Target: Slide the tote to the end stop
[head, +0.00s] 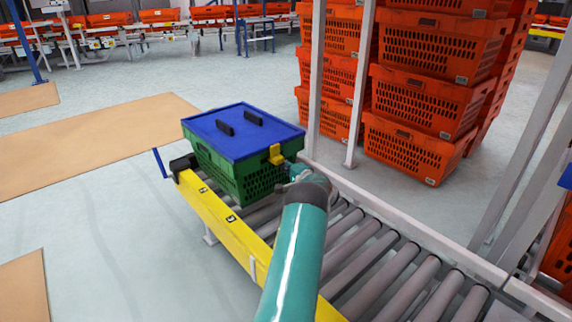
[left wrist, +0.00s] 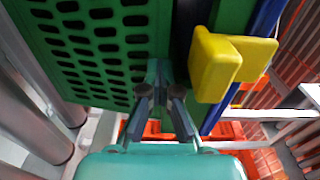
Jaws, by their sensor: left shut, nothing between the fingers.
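The green tote (head: 235,174) with a blue lid (head: 243,131) sits upright on the roller conveyor (head: 362,262), near its far left end. A yellow latch (head: 276,154) is on its near side and shows large in the left wrist view (left wrist: 228,65). A dark piece (head: 183,163) at the conveyor's far end is partly hidden by the tote; I cannot tell if they touch. My left gripper (left wrist: 162,88) is shut and empty, at the tote's perforated green wall beside the latch; contact is unclear. In the head view my wrist hides its fingertips. My right gripper is out of view.
A yellow side rail (head: 222,222) runs along the conveyor's left side and a grey rail (head: 415,226) along its right. Grey posts (head: 361,85) and stacked orange totes (head: 415,110) stand beyond the right rail. Clear rollers lie on the near side of the tote.

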